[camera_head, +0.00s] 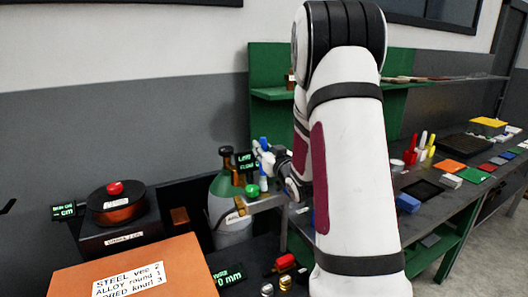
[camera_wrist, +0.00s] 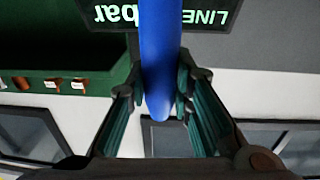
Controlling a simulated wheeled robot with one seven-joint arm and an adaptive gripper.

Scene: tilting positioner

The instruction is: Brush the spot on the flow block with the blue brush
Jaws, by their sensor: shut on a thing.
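My gripper (camera_wrist: 160,92) is shut on the blue brush; the dark fingers sit on both sides of its smooth blue handle (camera_wrist: 159,50). The rounded handle end points down in the wrist view, and the bristles are out of sight. In the head view my gripper (camera_head: 267,158) is small and partly hidden by my arm, with a bit of the blue brush (camera_head: 263,142) showing above it. It is in front of a small display, above a grey metal bracket (camera_head: 262,204). I cannot make out the flow block or its spot with certainty.
A green-topped gas cylinder (camera_head: 226,205) stands left of my gripper, with a green ball (camera_head: 252,190) close by. The display (camera_head: 245,161) is behind. A cluttered bench (camera_head: 440,205) runs right.

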